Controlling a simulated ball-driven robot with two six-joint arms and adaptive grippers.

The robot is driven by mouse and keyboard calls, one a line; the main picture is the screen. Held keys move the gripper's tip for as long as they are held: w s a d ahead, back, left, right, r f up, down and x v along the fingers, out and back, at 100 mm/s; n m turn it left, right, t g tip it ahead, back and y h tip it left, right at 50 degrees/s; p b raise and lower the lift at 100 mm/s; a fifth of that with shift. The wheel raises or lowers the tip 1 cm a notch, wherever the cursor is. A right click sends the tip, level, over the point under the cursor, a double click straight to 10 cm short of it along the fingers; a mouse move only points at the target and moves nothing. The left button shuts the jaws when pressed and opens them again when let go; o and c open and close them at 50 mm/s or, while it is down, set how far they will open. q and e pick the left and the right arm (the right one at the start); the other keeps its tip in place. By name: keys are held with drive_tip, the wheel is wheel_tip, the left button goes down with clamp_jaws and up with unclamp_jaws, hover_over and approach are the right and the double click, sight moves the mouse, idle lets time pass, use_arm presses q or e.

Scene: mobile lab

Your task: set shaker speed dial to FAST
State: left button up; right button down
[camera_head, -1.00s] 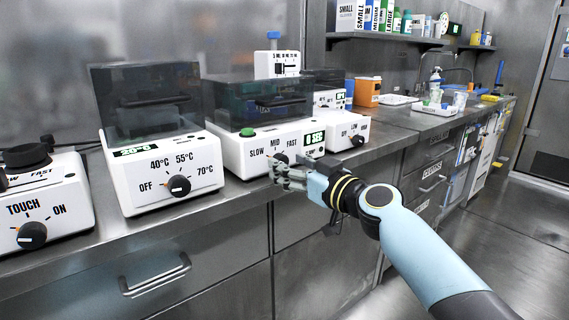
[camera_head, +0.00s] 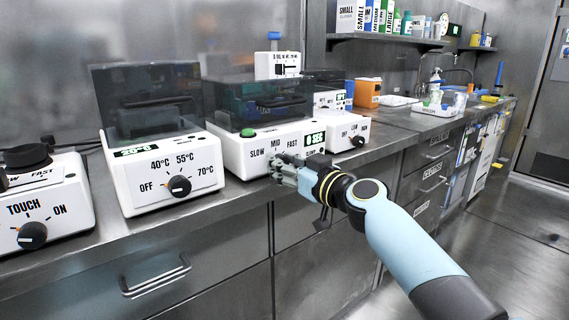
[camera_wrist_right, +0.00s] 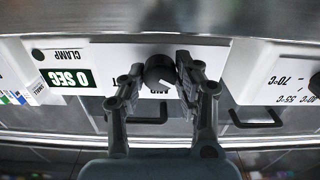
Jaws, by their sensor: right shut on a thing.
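The shaker (camera_head: 232,154) is a white box with a dark clear lid, marked SLOW, MID and FAST on its front, with a green button and a display reading 0 SEC. Its front also shows upside down in the right wrist view (camera_wrist_right: 110,52). My right gripper (camera_head: 277,167) is at the shaker's front, covering the dial in the head view. In the right wrist view the dark round speed dial (camera_wrist_right: 158,70) sits between the two fingers of my right gripper (camera_wrist_right: 161,72), which are shut on it. Which mark the dial points to cannot be told. My left gripper is out of view.
A white heater box (camera_head: 135,199) with a temperature dial stands left of the shaker. A TOUCH/ON device (camera_head: 62,205) is farther left. Another white device (camera_head: 346,137) stands close on the right. Drawer handles (camera_head: 155,280) stick out below the counter edge.

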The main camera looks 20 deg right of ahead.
drive_tip(key=shift+m, duration=0.5)
drive_tip(key=shift+d+f+m+p, duration=0.1)
drive_tip(key=shift+m+p, duration=0.25)
drive_tip(key=shift+m, duration=5.4)
drive_tip(key=shift+f+m+p, duration=0.1)
drive_tip(key=shift+m+p, duration=0.25)
drive_tip(key=shift+m, duration=5.4)
drive_tip(key=c, duration=0.9)
unclamp_jaws()
drive_tip(key=shift+c, duration=0.2)
